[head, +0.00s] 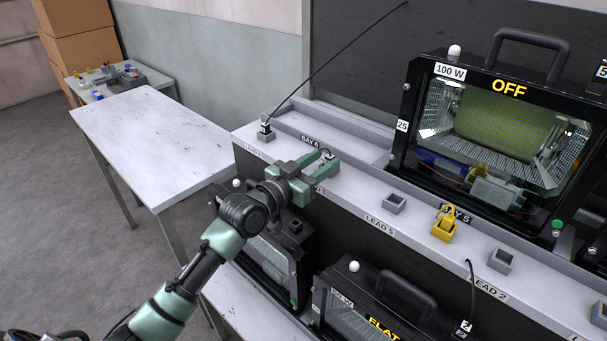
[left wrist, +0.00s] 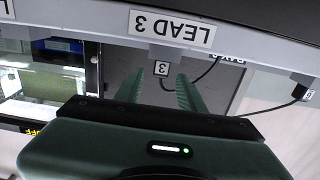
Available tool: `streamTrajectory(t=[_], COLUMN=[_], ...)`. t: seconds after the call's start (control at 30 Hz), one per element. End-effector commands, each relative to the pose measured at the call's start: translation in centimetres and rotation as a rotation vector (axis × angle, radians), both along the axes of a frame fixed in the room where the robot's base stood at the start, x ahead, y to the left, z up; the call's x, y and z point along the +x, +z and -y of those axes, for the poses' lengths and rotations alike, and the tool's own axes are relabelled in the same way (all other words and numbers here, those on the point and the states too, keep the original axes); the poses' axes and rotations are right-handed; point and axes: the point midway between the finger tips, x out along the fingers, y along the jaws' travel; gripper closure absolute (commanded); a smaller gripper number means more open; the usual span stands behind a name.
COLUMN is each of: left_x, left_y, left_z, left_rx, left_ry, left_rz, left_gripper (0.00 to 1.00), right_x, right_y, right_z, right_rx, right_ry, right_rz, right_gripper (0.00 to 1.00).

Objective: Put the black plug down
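My left gripper (head: 327,161) is at the LEAD 3 place on the grey ledge, its fingers apart. In the left wrist view, which looks upside down, its two green fingers (left wrist: 162,92) stand on either side of a small plug tagged 3 (left wrist: 162,68), with a gap on each side. This plug sits at the LEAD 3 label (left wrist: 172,29), and a thin black cable runs from it. In the head view the same plug (head: 327,153) is small, dark and partly hidden by the fingers. My right gripper is not in view.
A plug with a black cable stands at LEAD 1 (head: 265,130). A floodlight showing OFF (head: 500,130) stands behind; others stand below. The white table (head: 150,135) at left is clear.

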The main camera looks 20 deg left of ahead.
Motion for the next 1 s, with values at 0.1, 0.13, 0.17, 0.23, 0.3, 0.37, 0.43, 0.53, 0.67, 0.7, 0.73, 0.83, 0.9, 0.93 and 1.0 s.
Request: streamTrajectory(t=[0.1,0.13,0.17,0.23,0.3,0.37,0.43,0.53,0.67,0.7,0.73,0.83,0.9,0.93,1.0], left_x=[-2.7,-3.3,-3.9,-5.2,-6.3,-7.0,-7.6,-8.1,-8.2,-8.2,-8.2,-8.1,-8.1,-8.1,-8.1], left_y=[-0.3,-0.4,-0.4,-0.3,-0.3,-0.3,-0.2,-0.1,0.0,0.0,0.0,0.0,0.0,0.0,0.0], left_z=[-1.0,-1.2,-1.5,-1.9,-2.3,-2.6,-2.8,-2.9,-3.0,-3.0,-3.0,-3.0,-3.0,-3.0,-3.0], left_rx=[0.003,0.003,0.003,0.003,0.003,0.002,0.001,0.0,0.0,0.0,0.0,0.0,0.0,0.0,0.0], left_ry=[0.0,0.0,0.0,0.0,0.0,0.001,0.0,0.0,0.0,0.0,0.0,0.0,0.0,0.0,0.0], left_rz=[-0.002,-0.002,-0.002,-0.002,-0.002,-0.002,-0.001,-0.001,0.0,0.0,0.0,0.0,0.0,0.0,0.0], left_gripper=[0.61,0.61,0.61,0.61,0.61,0.61,0.61,0.61,0.61,0.61,0.61,0.61,0.61,0.61,0.61], right_x=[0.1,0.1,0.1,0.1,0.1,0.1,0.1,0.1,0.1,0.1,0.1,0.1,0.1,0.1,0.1], right_y=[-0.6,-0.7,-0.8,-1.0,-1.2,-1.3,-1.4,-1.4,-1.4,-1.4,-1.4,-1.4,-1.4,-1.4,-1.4], right_z=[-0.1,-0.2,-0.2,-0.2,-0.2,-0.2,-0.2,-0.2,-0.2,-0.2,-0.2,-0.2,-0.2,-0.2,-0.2], right_rx=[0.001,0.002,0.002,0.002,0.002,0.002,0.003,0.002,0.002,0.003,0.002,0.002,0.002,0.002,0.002], right_ry=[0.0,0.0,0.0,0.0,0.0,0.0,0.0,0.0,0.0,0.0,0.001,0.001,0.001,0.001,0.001], right_rz=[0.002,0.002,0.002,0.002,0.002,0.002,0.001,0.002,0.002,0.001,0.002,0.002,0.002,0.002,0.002], right_gripper=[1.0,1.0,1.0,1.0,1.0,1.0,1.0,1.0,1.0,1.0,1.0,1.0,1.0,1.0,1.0])
